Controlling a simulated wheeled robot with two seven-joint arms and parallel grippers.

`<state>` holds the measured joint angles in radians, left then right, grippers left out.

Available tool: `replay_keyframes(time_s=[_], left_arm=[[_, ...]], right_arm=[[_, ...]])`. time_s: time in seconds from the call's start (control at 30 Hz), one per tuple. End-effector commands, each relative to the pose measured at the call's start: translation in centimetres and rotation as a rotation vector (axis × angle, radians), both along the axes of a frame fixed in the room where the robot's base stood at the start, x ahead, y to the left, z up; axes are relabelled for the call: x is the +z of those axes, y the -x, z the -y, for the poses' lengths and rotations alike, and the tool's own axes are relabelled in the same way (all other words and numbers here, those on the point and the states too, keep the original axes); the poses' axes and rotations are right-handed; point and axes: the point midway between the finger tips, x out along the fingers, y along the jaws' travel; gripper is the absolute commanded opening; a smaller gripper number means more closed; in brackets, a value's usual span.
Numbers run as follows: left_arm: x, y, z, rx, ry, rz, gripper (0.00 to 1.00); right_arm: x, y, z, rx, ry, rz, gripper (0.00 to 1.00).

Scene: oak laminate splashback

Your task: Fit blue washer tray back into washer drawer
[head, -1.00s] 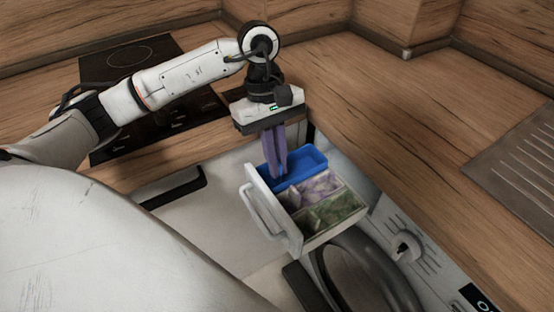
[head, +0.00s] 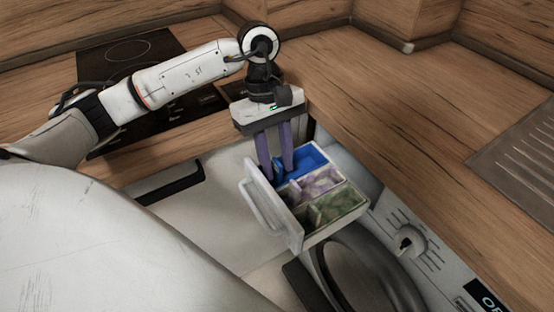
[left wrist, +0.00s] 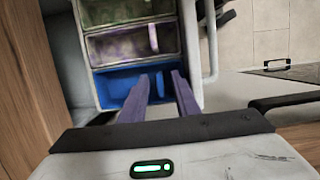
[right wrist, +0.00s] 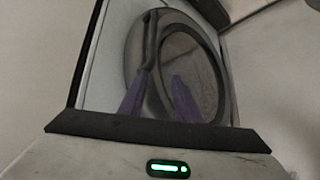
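The blue washer tray (head: 309,159) sits down in the far compartment of the pulled-out washer drawer (head: 340,225), level with its neighbours. In the left wrist view the tray (left wrist: 114,86) lies beside the purple compartment, within the drawer walls. My left gripper (head: 277,174) is open, its two purple fingers apart at the tray's front end, near the drawer's white front. A blue upright part of the tray shows between the fingertips in the left wrist view (left wrist: 160,77). My right gripper (right wrist: 160,77) is open and empty, facing the round washer door (right wrist: 195,70).
The drawer's other compartments hold purple (head: 318,184) and green (head: 336,207) contents. A control knob (head: 409,241) is on the washer front to the right. The wooden worktop (head: 400,125) behind is clear, with a black hob (head: 125,60) at the left.

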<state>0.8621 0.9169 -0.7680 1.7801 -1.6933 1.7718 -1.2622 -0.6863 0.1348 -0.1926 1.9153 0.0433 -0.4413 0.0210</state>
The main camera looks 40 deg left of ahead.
Motion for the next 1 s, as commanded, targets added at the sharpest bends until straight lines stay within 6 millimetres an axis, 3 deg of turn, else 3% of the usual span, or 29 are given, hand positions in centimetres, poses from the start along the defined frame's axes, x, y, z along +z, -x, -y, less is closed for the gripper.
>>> replay_keyframes(time_s=[0.23,0.4,0.7,1.0], left_arm=[[0.0,0.0,0.0,0.0,0.0,0.0,0.29],[0.0,0.0,0.0,0.0,0.0,0.0,0.29],[6.8,-0.8,-1.6,0.002,0.0,0.004,0.29],[9.9,-1.0,-2.3,0.0,0.0,0.001,0.29]], right_arm=[[0.6,-0.2,-0.4,0.006,-0.002,0.005,0.3],[2.9,-1.1,-1.8,0.031,-0.008,0.023,0.3],[2.8,-0.9,-1.6,0.03,-0.006,0.019,0.3],[2.9,-0.9,-1.6,0.03,-0.005,0.018,0.3]])
